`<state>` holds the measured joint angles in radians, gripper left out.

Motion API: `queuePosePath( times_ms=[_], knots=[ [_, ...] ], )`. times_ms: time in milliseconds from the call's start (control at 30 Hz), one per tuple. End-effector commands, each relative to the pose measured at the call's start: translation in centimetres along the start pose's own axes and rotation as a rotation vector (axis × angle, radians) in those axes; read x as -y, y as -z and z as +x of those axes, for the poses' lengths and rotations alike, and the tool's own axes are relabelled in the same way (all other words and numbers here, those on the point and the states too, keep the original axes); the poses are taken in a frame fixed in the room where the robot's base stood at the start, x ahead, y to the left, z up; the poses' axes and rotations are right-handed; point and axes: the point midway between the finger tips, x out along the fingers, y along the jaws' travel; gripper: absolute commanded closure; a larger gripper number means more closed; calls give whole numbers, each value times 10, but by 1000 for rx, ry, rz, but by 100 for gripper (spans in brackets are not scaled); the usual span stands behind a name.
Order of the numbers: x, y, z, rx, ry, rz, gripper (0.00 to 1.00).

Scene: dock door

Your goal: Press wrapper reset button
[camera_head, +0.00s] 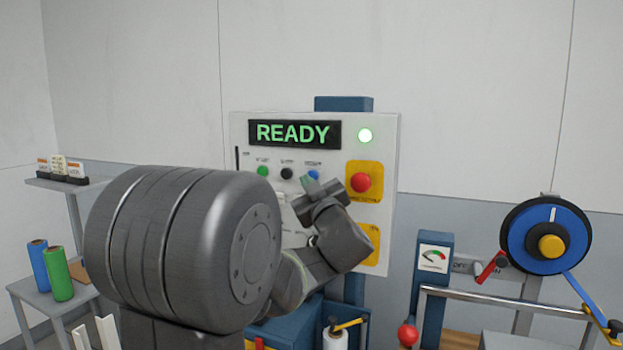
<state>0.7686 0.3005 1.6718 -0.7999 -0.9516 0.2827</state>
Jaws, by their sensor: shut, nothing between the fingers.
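A white control panel (245,130) stands upright at the centre. Below the display is a row of small buttons: green (263,171), black (286,173) and blue (313,174). Their labels are too small to read, so I cannot tell by label which is the reset button. My gripper (312,186) is shut and empty, its tip just below the blue button; I cannot tell whether they touch. My arm hides the panel's lower left part.
A red mushroom button (361,182) on a yellow plate sits close to the right of my gripper. Another yellow plate (373,235) is below it. A blue wheel (545,236) and a gauge post (434,258) stand right. Green (57,274) and blue (37,266) rolls stand left.

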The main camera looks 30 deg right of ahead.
Motion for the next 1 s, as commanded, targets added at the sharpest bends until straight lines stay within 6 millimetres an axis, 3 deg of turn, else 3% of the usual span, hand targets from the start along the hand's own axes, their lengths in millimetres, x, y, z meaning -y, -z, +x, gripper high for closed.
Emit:
queuePosePath(
  times_ms=[500,1000],
  knots=[
    [24,23,-32,0,0,0,100],
    [25,24,-34,0,0,0,100]
  ],
)
